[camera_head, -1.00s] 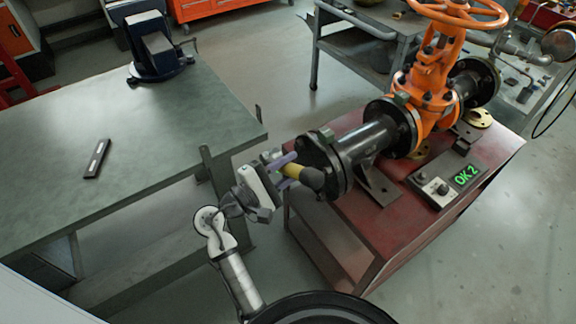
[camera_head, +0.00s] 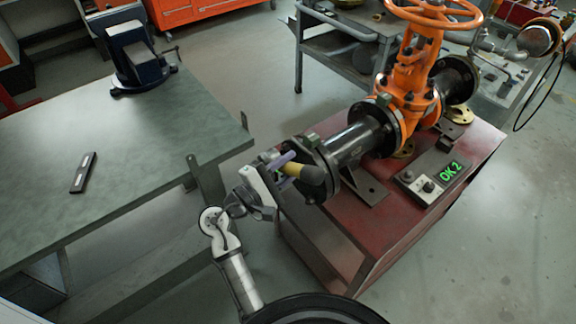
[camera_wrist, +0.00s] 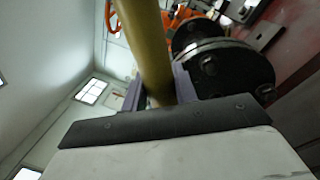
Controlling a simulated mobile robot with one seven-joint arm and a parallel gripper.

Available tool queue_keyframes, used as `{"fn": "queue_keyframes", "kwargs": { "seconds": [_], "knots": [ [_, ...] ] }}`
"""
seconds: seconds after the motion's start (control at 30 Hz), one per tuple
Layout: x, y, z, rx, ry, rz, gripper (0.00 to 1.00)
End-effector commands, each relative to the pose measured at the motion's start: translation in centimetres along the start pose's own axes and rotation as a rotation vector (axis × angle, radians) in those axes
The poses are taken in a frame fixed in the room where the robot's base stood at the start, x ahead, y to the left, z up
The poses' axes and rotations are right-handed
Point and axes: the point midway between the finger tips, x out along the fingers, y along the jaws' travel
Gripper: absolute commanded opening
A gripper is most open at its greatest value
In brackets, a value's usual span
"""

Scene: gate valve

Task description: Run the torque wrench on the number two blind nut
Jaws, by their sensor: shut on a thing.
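In the wrist view the yellow shaft of the wrench (camera_wrist: 148,50) runs between the purple fingers. The wrench lies in front of the black end flange (camera_head: 330,168) at the pipe's left end. The flange also shows in the wrist view (camera_wrist: 232,72), with dark bolt heads or nuts on its face. The number two blind nut and the wrench's working end cannot be made out.
The orange gate valve (camera_head: 409,75) and its pipe stand on a red stand (camera_head: 390,222). A green-topped workbench (camera_head: 130,150) at left carries a blue vise (camera_head: 138,58) and a small dark bar (camera_head: 83,172). Grey floor is open at the lower right.

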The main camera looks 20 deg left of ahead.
Motion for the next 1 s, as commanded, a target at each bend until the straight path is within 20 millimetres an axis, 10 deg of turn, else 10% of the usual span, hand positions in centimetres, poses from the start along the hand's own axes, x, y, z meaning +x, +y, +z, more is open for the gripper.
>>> {"fn": "queue_keyframes", "kwargs": {
  "seconds": [1.0],
  "knots": [
    [2.8, -0.1, 0.1, 0.003, -0.003, 0.003, 0.00]
  ]
}}
